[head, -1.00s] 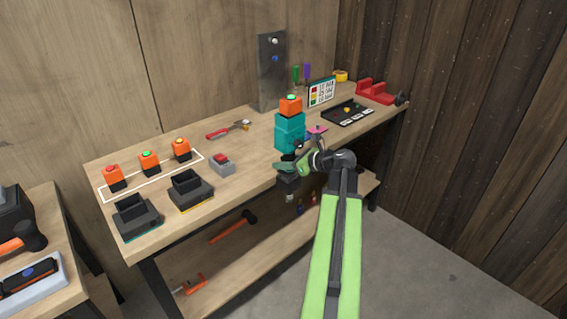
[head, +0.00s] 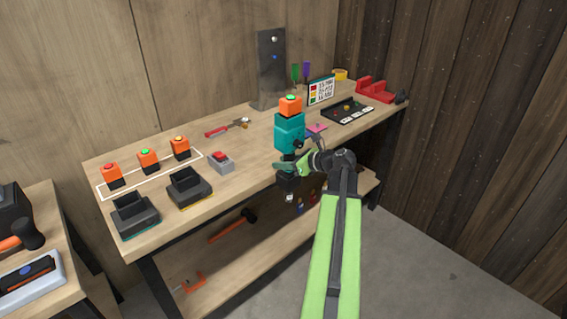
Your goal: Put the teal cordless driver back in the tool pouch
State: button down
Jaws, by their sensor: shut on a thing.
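The teal cordless driver (head: 289,133) is near the front edge of the bench, in the middle of the head view. An orange block with a green light (head: 290,104) is on its upper end, and a dark part (head: 288,184) shows below it. My gripper (head: 293,165) is shut on the driver at its dark lower section, with the driver roughly upright. The fingers partly hide that section. I cannot make out a tool pouch in this view.
The workbench (head: 247,158) holds a grey box with a red top (head: 221,163), two black docks (head: 188,187), several orange blocks (head: 147,160), pliers (head: 228,127) and a black tray (head: 347,111). A hammer (head: 234,226) lies on the lower shelf. Floor is clear at right.

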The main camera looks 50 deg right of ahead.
jog(key=shift+f, duration=0.25)
jog(key=c, duration=0.9)
grip_release()
jog(key=p+v, duration=0.6)
jog(key=v, duration=1.1)
jog(key=shift+s+r, duration=0.1)
jog(key=shift+s, duration=0.1)
jog(key=shift+s, duration=0.1)
